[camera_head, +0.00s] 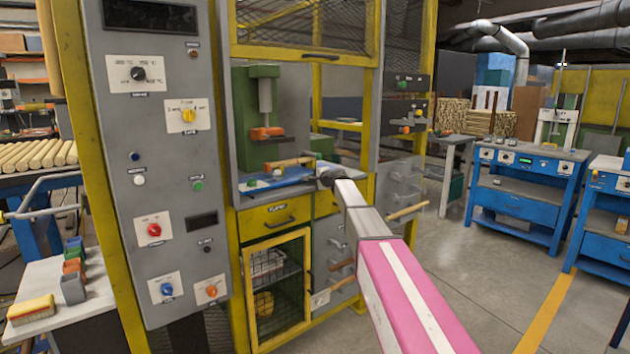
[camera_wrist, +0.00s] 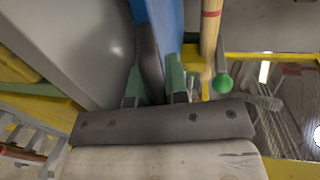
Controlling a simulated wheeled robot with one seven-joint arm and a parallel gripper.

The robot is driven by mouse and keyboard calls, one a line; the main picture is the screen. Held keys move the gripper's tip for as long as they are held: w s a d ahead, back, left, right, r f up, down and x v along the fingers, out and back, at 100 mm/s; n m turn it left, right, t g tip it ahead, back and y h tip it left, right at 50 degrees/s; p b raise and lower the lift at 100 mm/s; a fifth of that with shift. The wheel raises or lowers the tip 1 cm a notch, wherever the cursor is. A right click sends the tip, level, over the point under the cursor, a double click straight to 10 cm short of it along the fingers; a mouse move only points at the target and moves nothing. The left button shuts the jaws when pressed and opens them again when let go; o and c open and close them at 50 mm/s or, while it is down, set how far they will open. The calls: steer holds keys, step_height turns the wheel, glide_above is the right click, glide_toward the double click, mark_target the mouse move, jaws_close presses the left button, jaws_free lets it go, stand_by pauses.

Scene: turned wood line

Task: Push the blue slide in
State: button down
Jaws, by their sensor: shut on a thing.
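The blue slide (camera_head: 285,181) lies at the front of the machine's work opening, under the green press (camera_head: 258,105). In the wrist view its blue side (camera_wrist: 167,22) runs up from between the fingers. My gripper (camera_head: 326,178) is at the slide's right end in the head view. In the wrist view, the two green fingers of my gripper (camera_wrist: 155,88) are shut on a dark part (camera_wrist: 150,62) beside the blue face, which looks like the slide's handle. The fingers hide part of the handle, and how far the slide stands out is hard to tell.
A wooden rod with a red band and green knob (camera_wrist: 211,45) is close right of my fingers in the wrist view. A yellow drawer (camera_head: 275,214) is below the slide. The grey control panel (camera_head: 160,150) stands left. Floor (camera_head: 480,260) at the right is clear.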

steer(key=c, duration=1.1)
jaws_free()
steer(key=shift+s+f, duration=0.1)
steer(key=shift+s, duration=0.05)
steer(key=f+v, duration=0.1)
steer(key=v, duration=0.9)
steer(key=f+v, duration=0.1)
steer(key=v, duration=0.9)
steer(key=f+v, duration=0.2)
steer(key=v, duration=0.8)
steer(key=shift+s+d, duration=0.45)
steer(key=shift+s, duration=0.1)
